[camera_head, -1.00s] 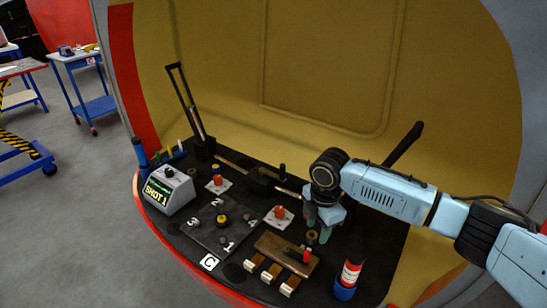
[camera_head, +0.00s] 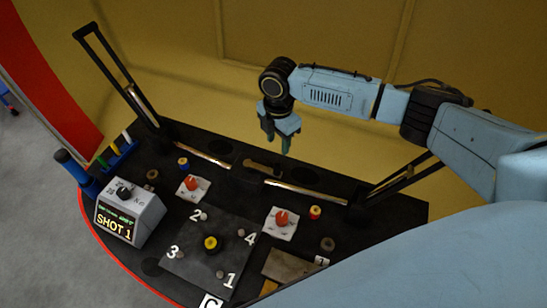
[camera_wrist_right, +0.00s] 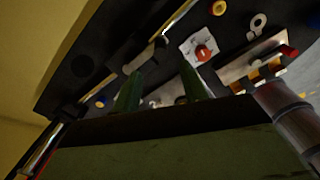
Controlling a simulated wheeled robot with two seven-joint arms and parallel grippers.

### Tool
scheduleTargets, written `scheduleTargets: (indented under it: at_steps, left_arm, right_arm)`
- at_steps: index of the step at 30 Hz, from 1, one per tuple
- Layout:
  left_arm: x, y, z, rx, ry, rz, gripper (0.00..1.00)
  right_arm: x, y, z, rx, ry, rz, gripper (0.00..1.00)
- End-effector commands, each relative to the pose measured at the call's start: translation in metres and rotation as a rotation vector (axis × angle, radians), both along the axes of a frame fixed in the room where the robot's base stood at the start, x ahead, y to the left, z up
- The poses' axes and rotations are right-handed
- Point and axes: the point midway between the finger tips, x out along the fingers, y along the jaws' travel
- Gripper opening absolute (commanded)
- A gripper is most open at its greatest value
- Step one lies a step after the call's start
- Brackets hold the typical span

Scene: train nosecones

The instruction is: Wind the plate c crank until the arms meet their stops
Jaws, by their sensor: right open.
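The dark plate (camera_head: 190,265) bears the numerals 1 to 4 and a yellow-ringed knob (camera_head: 211,243); a white C label (camera_head: 210,301) lies at its front edge. I cannot tell for certain which part is the crank; a short brownish bar (camera_head: 262,168) lies at the back middle of the deck, between two shiny rods. A black arm (camera_head: 115,75) stands tilted at the left, and another (camera_head: 400,180) at the right. My right gripper (camera_head: 277,146) is open, pointing down above the bar area; its green fingers (camera_wrist_right: 162,90) show apart in the wrist view. My left gripper is out of view.
White plates with red knobs (camera_head: 192,184) (camera_head: 281,217) stand on the deck. A grey box reading SHOT 1 (camera_head: 128,217) and a blue rack (camera_head: 120,155) are at the left. The yellow shell wall (camera_head: 180,60) rises behind. My blue arm hides the front right.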

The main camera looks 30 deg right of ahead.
Motion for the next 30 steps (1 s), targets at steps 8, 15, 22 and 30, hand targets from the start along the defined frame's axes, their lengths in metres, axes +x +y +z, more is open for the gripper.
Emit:
scheduleTargets:
  at_steps: [8, 15, 22, 30]
  left_arm:
    - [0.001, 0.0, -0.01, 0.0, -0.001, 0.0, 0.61]
    - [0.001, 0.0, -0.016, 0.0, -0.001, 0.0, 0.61]
    - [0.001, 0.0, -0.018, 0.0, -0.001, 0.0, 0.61]
    - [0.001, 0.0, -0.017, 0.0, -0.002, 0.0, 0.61]
  right_arm:
    - [-0.001, 0.001, -0.062, -0.001, 0.003, 0.0, 0.43]
    - [-0.001, 0.001, -0.1, 0.001, 0.001, 0.0, 0.43]
    - [0.0, 0.0, -0.111, 0.0, 0.0, 0.001, 0.43]
    - [0.0, 0.0, -0.111, 0.0, 0.0, 0.001, 0.38]
